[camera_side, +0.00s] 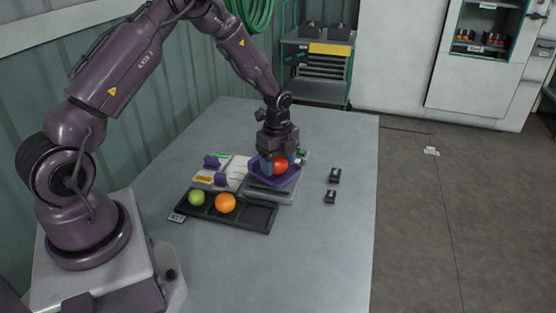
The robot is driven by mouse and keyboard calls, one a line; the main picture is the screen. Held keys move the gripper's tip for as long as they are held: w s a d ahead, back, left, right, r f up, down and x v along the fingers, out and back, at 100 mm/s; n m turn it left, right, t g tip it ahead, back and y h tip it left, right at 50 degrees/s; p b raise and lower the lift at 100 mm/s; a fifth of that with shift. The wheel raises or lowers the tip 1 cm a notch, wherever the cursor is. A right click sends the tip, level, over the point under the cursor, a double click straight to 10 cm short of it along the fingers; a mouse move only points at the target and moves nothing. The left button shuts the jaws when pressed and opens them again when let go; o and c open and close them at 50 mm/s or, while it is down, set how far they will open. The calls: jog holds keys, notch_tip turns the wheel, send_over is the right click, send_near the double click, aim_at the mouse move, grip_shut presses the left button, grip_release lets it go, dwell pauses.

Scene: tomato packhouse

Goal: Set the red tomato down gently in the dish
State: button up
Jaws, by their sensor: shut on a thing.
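My gripper (279,164) is shut on the red tomato (281,168), which shows between its fingers. The tomato is at the purple dish (290,179), within its outline in this view. I cannot tell whether the tomato touches the bottom of the dish. The dish rests on a grey, scale-like block (272,195). My gripper points down and hides the far part of the dish.
A black tray (258,215) in front holds a green tomato (196,198) and an orange tomato (225,203). Papers (236,171) and purple items lie left of the dish. Two small dark items (335,175) (330,196) lie right. The table's front is clear.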

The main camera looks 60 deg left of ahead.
jog(key=shift+f, duration=0.25)
jog(key=o, duration=0.8)
jog(key=shift+c, duration=0.2)
jog(key=c, duration=0.3)
jog(key=shift+r, duration=3.45)
